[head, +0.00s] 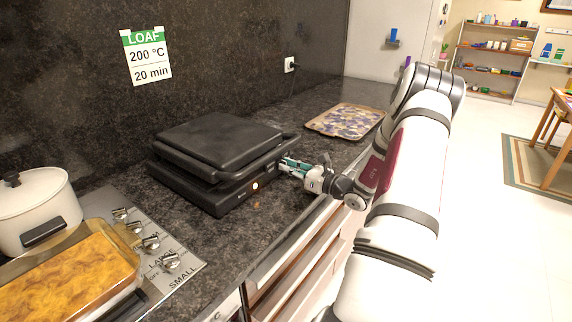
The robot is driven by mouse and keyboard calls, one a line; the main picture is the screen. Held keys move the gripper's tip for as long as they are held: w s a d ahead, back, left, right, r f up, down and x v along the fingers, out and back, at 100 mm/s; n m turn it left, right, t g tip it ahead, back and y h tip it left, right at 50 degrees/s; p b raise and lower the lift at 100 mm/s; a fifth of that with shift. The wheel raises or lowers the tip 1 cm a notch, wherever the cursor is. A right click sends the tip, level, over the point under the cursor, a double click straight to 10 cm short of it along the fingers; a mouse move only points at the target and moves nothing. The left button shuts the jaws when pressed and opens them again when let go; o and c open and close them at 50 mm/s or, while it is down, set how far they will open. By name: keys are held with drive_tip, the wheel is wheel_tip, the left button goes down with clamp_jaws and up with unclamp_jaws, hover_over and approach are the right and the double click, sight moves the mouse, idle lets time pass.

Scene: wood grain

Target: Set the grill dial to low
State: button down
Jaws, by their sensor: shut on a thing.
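The black grill (215,155) sits on the dark speckled counter with its lid down. A small lit spot (255,186) glows on its front face. My gripper (284,165) is at the right end of the grill's front, at the height of the front face. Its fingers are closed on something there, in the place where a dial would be. The fingers hide the dial, so I cannot read its setting.
A patterned tray (345,121) lies on the counter behind my gripper. A cooktop with knobs (150,243), a white pot (38,212) and a glass baking dish (70,275) are at left. A loaf sign (146,56) hangs on the wall, near a socket (290,64).

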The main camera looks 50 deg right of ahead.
drive_tip(key=shift+s+m, duration=0.1)
drive_tip(key=shift+m, duration=0.3)
drive_tip(key=shift+m+p, duration=0.7)
drive_tip(key=shift+m, duration=0.1)
drive_tip(key=c, duration=1.5)
unclamp_jaws()
drive_tip(key=shift+s+d+p, duration=0.15)
drive_tip(key=shift+s+p, duration=0.5)
drive_tip(key=shift+s, duration=1.05)
drive_tip(key=shift+s+d+p, duration=0.15)
drive_tip(key=shift+s+p, duration=0.45)
drive_tip(key=shift+s, duration=1.1)
